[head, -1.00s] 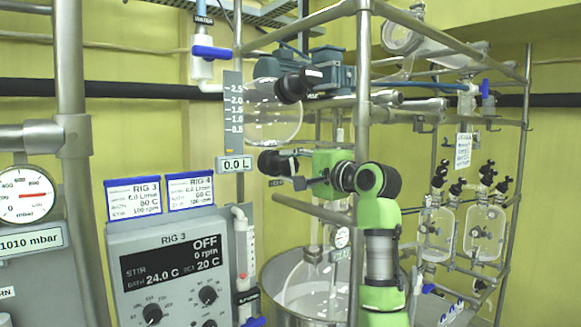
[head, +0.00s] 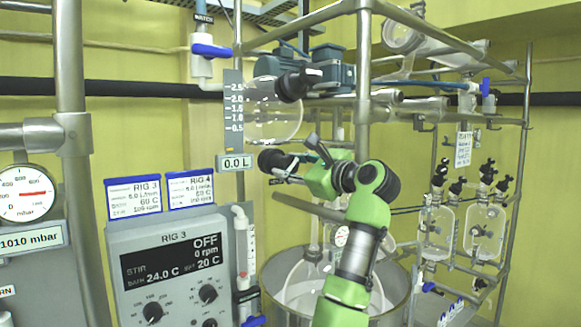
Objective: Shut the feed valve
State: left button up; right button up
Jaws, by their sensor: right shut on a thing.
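My right gripper (head: 300,163) reaches in from the lower right on its green arm, in front of the rig frame. It is shut at the black-knobbed feed valve (head: 271,160), below the round glass feed vessel (head: 262,118). The fingers are small and partly overlap the valve, so the exact grip and the valve's inner position are hard to see. My left gripper is not in view.
A second black knob (head: 292,86) sits above, near a blue motor (head: 332,72). A steel upright (head: 363,95) stands close to my right wrist. A steel bath (head: 275,300) is below. The RIG 3 control box (head: 170,265) reads OFF, 0 rpm.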

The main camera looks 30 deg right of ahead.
jog(key=m, duration=0.4)
jog(key=shift+a+f+m, duration=0.1)
jog(key=shift+a+m, duration=0.1)
jog(key=shift+m, duration=1.8)
jog(key=o, duration=1.1)
jog(key=shift+s, duration=0.1)
jog(key=s, duration=0.7)
jog(key=s+d, duration=0.1)
jog(key=s, duration=0.3)
jog(key=shift+s, duration=0.35)
